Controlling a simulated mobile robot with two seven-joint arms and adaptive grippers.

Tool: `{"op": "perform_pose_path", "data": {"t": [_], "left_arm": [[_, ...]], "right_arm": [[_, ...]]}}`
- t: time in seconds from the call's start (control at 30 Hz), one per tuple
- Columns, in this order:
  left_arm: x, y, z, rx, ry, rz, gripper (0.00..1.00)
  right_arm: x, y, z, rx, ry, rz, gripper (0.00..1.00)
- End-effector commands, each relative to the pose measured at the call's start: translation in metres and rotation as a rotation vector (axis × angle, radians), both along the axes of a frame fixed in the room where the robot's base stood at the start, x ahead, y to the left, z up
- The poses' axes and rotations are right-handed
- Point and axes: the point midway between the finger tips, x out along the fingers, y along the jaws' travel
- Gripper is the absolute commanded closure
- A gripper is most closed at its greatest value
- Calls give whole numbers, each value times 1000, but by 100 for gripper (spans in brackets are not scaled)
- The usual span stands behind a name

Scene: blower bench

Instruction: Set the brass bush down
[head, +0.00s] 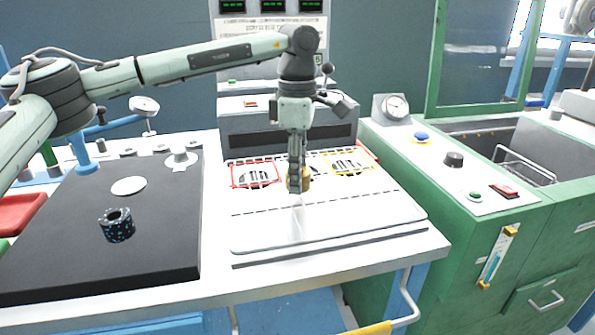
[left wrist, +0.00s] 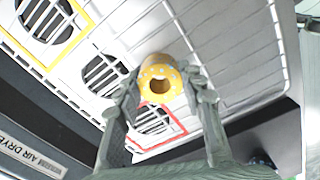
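The brass bush (head: 307,181) is a short yellow ring with pale specks and a central hole. It also shows in the left wrist view (left wrist: 160,78), between the two fingertips. My left gripper (head: 297,185) points down over the white ruled board (head: 350,218) and is shut on the bush. The bush is over the middle of the board, near the red-framed (head: 256,174) and yellow-framed (head: 348,163) slotted vents. I cannot tell whether its underside touches the board. My right gripper is not in view.
A black mat (head: 160,245) at left carries a dark speckled ring (head: 117,225) and a white disc (head: 129,186). A green cabinet (head: 460,215) with controls is at right. The board's front half is clear.

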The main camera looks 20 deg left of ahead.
Motion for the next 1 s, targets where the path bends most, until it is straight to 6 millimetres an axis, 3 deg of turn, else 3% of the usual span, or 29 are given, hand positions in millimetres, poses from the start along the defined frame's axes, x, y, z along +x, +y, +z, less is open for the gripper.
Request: {"op": "perform_pose_path", "data": {"t": [0.17, 0.5, 0.57, 1.0], "left_arm": [[0, 0, 0, 0, 0, 0, 42], [0, 0, 5, 0, 0, 0, 42], [0, 0, 10, -2, -1, 0, 42], [0, -1, 98, -1, -1, -1, 42]], "right_arm": [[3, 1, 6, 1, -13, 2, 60], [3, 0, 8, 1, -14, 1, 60], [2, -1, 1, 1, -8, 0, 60], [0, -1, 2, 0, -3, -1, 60]]}}
